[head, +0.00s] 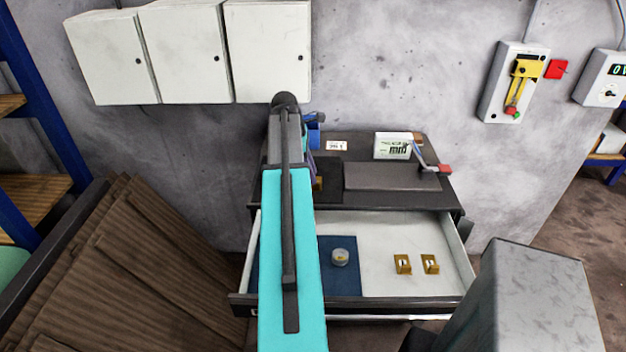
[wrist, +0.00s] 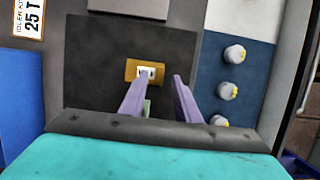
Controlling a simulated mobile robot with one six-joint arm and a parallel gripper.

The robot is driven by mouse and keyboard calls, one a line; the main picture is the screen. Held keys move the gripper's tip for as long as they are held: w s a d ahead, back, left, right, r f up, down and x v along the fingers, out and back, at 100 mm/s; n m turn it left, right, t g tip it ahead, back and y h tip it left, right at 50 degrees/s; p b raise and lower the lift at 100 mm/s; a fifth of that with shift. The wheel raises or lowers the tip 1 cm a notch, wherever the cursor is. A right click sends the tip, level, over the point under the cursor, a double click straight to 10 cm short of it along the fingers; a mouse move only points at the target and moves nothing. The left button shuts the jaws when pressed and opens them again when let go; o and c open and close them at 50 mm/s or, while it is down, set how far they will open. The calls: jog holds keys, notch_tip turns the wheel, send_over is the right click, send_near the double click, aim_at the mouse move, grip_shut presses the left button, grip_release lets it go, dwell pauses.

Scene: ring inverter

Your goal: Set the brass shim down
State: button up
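A brass shim (wrist: 131,70) with a white centre lies on a dark square mat (wrist: 90,75) in the wrist view. In the head view a small brass patch shows beside my arm on the bench top (head: 320,184), mostly hidden. My gripper (wrist: 160,82) has two purple fingers that stand apart with nothing seen held between them. The left fingertip overlaps the shim's lower edge in the picture; I cannot tell whether they touch. Two more brass pieces, left (head: 403,264) and right (head: 430,264), lie in the open drawer.
The open drawer (head: 385,228) holds a blue mat (wrist: 210,70) with round grey pieces (wrist: 235,54). Wall cabinets (head: 268,52) hang above.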

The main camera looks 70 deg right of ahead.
jog(key=b+v, duration=0.1)
jog(key=v, duration=0.8)
jog(key=shift+b, duration=0.4)
dwell(0.4)
